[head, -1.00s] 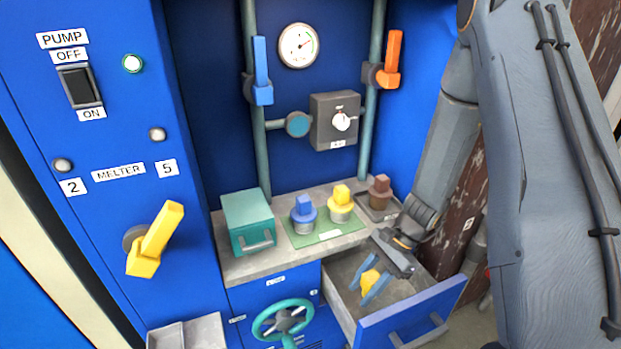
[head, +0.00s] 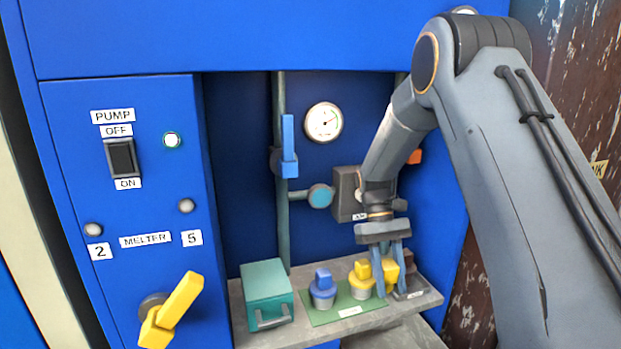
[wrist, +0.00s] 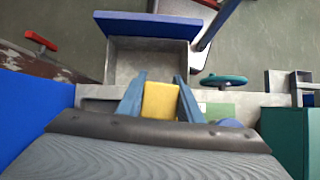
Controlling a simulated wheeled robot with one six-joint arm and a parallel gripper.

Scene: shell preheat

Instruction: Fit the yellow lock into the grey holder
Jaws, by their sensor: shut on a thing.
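My gripper (head: 389,284) is shut on the yellow lock (head: 391,270) above the right part of the counter. In the wrist view the yellow lock (wrist: 160,101) sits between the two blue fingers (wrist: 157,96). In the head view a finger covers part of it.
A yellow-topped plug (head: 361,279) and a blue-topped plug (head: 323,290) stand on a green mat (head: 316,317). A teal box (head: 266,291) stands left. The open drawer (wrist: 150,60) juts out below the counter.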

